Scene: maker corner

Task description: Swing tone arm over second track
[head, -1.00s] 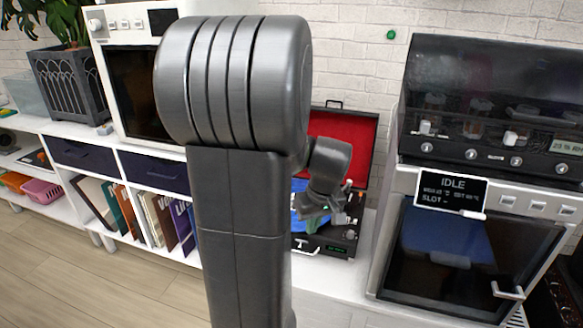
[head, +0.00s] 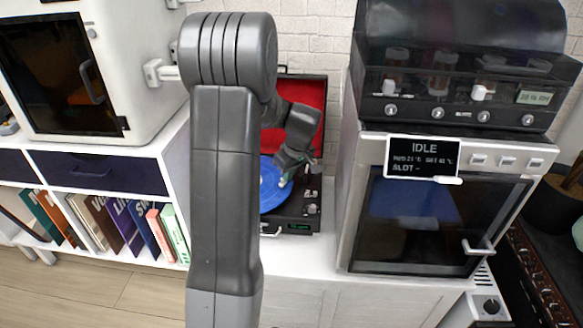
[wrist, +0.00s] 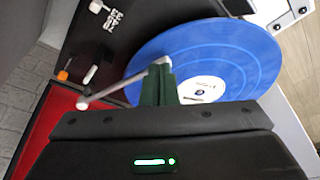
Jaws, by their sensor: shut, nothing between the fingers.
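The record player (head: 298,222) stands open on the white cabinet, with its red-lined lid (head: 309,100) raised. A blue record (head: 269,186) lies on it; it also shows in the wrist view (wrist: 232,58) with a white label. The pale tone arm (wrist: 118,85) runs from its pivot at lower left to a head end over the record's outer part. My gripper (wrist: 160,72), with dark green fingers, is shut and empty beside that head end. I cannot tell whether they touch. In the head view my gripper (head: 284,180) is small, above the record's right side.
An oven-like machine (head: 430,225) with an IDLE screen (head: 422,158) stands close on the right. A white cabinet with a dark window (head: 62,80) stands on the left. Shelved record sleeves (head: 110,220) are below it. The raised lid closes off the back of the player.

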